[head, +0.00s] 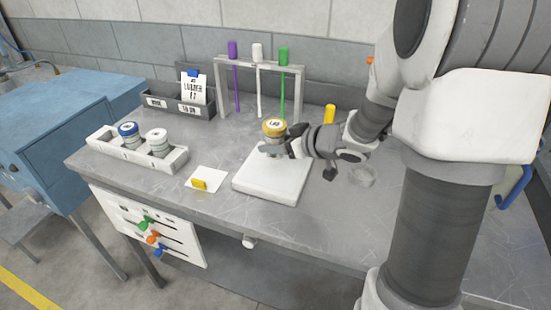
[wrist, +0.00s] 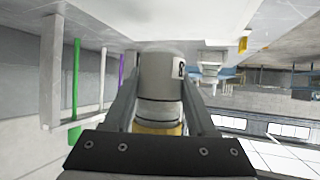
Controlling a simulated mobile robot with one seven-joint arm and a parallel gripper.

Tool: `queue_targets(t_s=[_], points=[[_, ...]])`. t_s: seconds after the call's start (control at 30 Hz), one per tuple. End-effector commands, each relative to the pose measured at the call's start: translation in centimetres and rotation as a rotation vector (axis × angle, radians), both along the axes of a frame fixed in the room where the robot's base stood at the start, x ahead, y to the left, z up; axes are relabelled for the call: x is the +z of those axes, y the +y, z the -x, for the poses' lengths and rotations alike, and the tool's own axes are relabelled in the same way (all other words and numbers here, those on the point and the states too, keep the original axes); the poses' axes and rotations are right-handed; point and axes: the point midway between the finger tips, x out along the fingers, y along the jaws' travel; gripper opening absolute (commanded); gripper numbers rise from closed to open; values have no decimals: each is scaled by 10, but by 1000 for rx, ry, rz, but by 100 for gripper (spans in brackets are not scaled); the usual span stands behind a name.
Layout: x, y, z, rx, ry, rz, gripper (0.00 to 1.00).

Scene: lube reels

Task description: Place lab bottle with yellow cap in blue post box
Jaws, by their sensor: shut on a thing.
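The lab bottle with the yellow cap (head: 274,127) is upright at the back edge of the white square pad (head: 270,180). My gripper (head: 284,147) reaches in from the right and is shut on it. In the wrist view, which is upside down, the grey-white bottle body (wrist: 160,85) sits between both fingers, with the yellow band at the bottom. I cannot tell if its base touches the pad. I see no clear blue post box; a dark grey box (head: 190,109) with white labels stands at the back left, with a blue-clipped note board.
A white holder (head: 120,152) at the left holds a blue-capped bottle (head: 129,133) and a white-capped bottle (head: 157,142). A rack (head: 262,66) with purple, white and green rods stands behind. A white card (head: 207,178) with a yellow block lies left of the pad.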

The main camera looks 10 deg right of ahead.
Motion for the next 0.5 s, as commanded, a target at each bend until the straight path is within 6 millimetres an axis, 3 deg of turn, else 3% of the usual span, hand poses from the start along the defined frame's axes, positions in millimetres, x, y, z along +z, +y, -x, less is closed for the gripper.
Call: queue_targets(t_s=[0.23, 0.5], points=[[-37, 0, 0, -1, 2, -2, 0], [-37, -1, 0, -1, 0, 0, 0]])
